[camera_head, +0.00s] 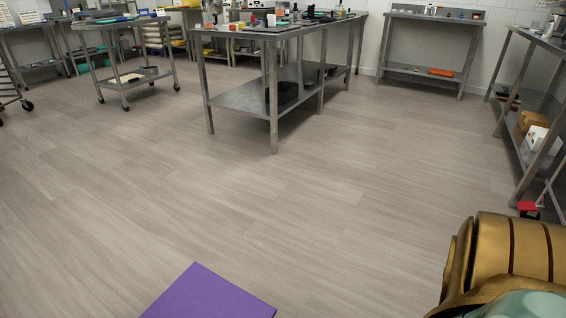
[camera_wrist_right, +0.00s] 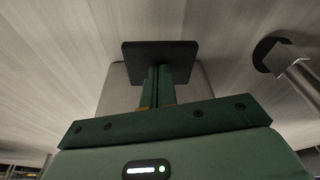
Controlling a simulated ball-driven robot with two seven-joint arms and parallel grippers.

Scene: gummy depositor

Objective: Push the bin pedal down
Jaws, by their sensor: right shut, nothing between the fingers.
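In the right wrist view my right gripper (camera_wrist_right: 159,78) is shut and empty, its narrow green fingers side by side. A flat dark plate (camera_wrist_right: 133,60) shows at the fingertips, wider than the fingers. I cannot tell whether it is the bin pedal or touches the fingers. A grey shape lies behind it, over the pale floor. In the head view no pedal can be made out for sure. A purple flat-topped object (camera_head: 208,296) is cut off by the bottom edge; I cannot tell if it is the bin. Neither gripper shows in the head view.
A round dark foot with a metal post (camera_wrist_right: 275,55) stands right of the fingers. A steel table (camera_head: 240,97), a wheeled cart (camera_head: 127,82) and a right-hand shelf (camera_head: 541,85) stand farther off. A small red object (camera_head: 528,206) is near that shelf. The middle floor is clear.

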